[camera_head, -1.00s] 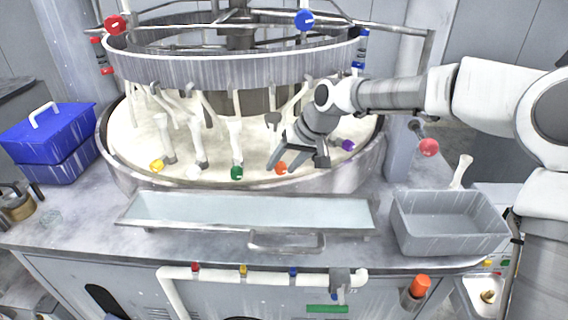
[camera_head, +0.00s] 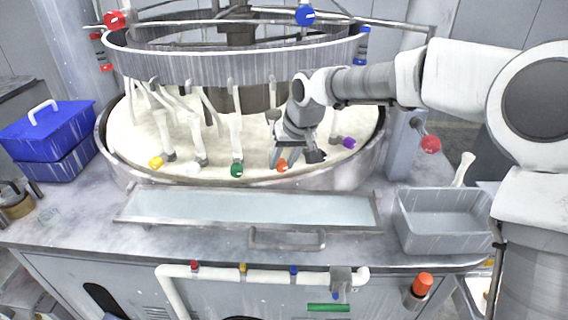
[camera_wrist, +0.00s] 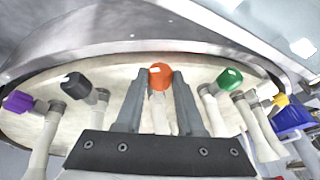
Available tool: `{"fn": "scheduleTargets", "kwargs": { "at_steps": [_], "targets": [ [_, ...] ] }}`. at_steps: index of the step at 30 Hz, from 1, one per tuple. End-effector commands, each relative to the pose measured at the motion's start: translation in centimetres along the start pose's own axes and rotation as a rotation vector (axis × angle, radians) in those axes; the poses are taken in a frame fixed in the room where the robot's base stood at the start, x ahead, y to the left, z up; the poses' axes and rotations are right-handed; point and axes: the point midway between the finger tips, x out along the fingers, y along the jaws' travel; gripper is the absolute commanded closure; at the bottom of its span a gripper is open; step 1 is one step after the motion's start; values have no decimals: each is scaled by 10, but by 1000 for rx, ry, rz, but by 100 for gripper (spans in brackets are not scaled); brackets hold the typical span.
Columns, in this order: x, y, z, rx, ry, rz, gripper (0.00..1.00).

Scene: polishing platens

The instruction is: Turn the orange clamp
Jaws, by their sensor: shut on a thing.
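The orange clamp (camera_head: 282,165) is a small round orange knob at the front of the cream platen. In the wrist view the orange clamp (camera_wrist: 161,76) sits between the tips of my gripper's two grey fingers. My gripper (camera_head: 279,157) reaches down to it from the right in the head view. In the wrist view my gripper (camera_wrist: 155,84) is shut on the orange clamp, with a finger on each side. The pale stem below the knob is partly hidden behind the fingers and the gripper body.
Close by are the green clamp (camera_head: 237,170), the purple clamp (camera_head: 348,143) and a black clamp (camera_wrist: 76,85). The yellow clamp (camera_head: 156,162) is further left. A metal ring (camera_head: 200,67) hangs above the platen. A shallow tray (camera_head: 160,222) and a grey bin (camera_head: 449,240) stand in front.

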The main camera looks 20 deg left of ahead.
Motion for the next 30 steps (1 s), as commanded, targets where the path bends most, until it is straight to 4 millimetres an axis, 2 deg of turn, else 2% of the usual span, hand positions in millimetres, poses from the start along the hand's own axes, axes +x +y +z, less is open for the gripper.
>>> {"fn": "scheduleTargets", "kwargs": {
  "at_steps": [18, 30],
  "targets": [
    [4, -10, 1, -177, 4, 416, 100],
    [3, -12, 1, -225, 3, 541, 100]
  ]
}}
